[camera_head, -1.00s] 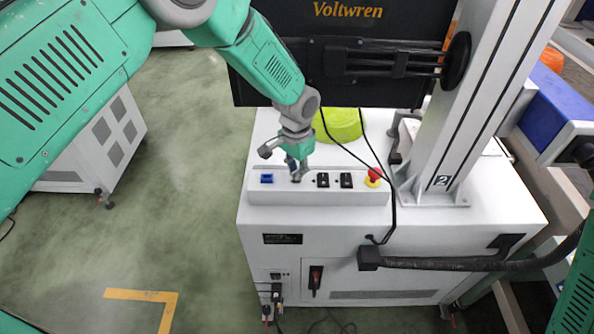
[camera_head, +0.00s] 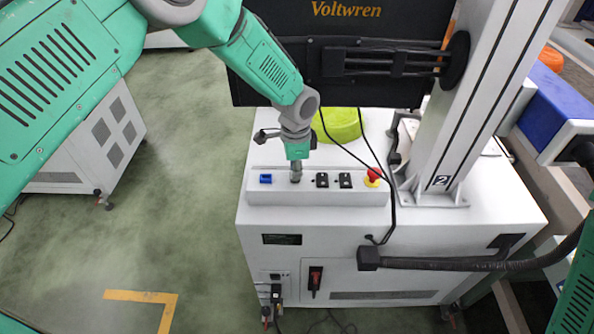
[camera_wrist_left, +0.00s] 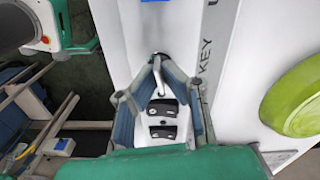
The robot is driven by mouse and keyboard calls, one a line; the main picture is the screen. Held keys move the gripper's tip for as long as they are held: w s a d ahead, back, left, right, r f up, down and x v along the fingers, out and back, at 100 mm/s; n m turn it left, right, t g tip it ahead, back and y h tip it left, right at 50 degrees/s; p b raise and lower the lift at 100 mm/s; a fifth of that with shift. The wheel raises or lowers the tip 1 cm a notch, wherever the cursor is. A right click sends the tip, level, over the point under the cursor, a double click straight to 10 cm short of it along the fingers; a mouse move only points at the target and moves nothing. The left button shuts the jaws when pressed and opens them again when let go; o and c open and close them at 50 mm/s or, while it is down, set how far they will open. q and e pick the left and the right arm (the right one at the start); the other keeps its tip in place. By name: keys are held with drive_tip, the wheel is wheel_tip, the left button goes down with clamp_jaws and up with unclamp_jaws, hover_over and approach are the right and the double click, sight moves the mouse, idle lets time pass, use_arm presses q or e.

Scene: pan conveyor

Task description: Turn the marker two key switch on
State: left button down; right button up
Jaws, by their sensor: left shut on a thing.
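A white control box (camera_head: 280,197) lies along the front of the white machine, beside the post with the marker 2 (camera_head: 441,181). My left gripper (camera_head: 296,176) comes down from above onto the box, between a blue button (camera_head: 265,179) and the black switches. In the left wrist view its two fingers (camera_wrist_left: 157,62) converge at the tips, shut around the small metal key of the key switch (camera_wrist_left: 155,56). The fingers largely hide the key, so its exact angle cannot be told. The lettering KEY (camera_wrist_left: 205,60) shows beside it. My right gripper does not show.
Two black rocker switches (camera_head: 333,180) and a red emergency button (camera_head: 373,177) sit to the right on the box. A lime-green round thing (camera_head: 342,123) stands behind it. A black monitor (camera_head: 345,60) and loose cables hang close above.

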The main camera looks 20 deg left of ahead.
use_arm(q)
drive_tip(key=shift+w+a+r, duration=0.15)
drive_tip(key=shift+w, duration=0.05)
drive_tip(key=c, duration=1.7)
unclamp_jaws()
drive_tip(key=shift+c, duration=0.2)
drive_tip(key=shift+s, duration=0.15)
wheel_tip(320, 180, up, 12)
